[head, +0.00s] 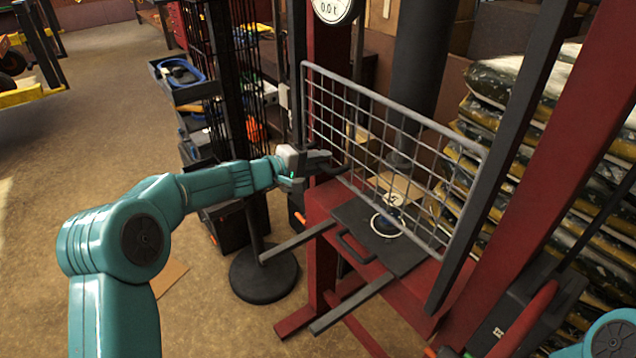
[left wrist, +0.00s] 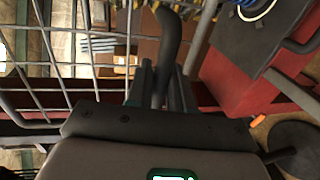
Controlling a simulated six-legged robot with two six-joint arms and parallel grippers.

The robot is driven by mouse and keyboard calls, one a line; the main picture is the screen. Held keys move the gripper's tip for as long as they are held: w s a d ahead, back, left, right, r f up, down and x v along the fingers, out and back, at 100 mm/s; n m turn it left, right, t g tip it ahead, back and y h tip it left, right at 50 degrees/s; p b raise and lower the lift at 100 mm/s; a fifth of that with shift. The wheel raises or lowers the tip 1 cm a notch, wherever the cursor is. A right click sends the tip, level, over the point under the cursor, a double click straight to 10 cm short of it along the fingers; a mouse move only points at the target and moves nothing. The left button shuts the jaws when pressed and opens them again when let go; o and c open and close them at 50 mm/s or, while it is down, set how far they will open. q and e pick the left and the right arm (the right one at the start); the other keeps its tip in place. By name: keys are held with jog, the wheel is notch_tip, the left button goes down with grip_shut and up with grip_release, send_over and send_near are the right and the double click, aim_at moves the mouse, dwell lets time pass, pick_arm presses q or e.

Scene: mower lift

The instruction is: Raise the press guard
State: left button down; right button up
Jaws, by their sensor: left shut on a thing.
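The press guard (head: 388,122) is a grey wire-mesh panel in a tube frame, standing across the front of the red press. Its mesh also shows in the left wrist view (left wrist: 90,45). My left gripper (head: 322,162) is at the guard's lower left part. In the left wrist view its fingers (left wrist: 158,88) are shut on a dark curved handle (left wrist: 172,38) at the guard. The fingers partly hide the grip. My right gripper is out of view.
The red press bed (head: 318,200) carries a dark plate (head: 360,225) with a handle, and two grey rails stick out toward me. A round black stand base (head: 264,274) is at the left. Stacked sacks (head: 520,85) fill the right.

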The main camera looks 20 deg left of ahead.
aim_at(333, 125)
pick_arm(q)
notch_tip(333, 125, up, 8)
jog(key=shift+f+p, duration=0.1)
jog(key=shift+p, duration=0.95)
jog(key=shift+r, duration=0.7)
jog(key=shift+f, duration=0.1)
jog(key=c, duration=1.2)
grip_release()
jog(key=shift+o, duration=0.2)
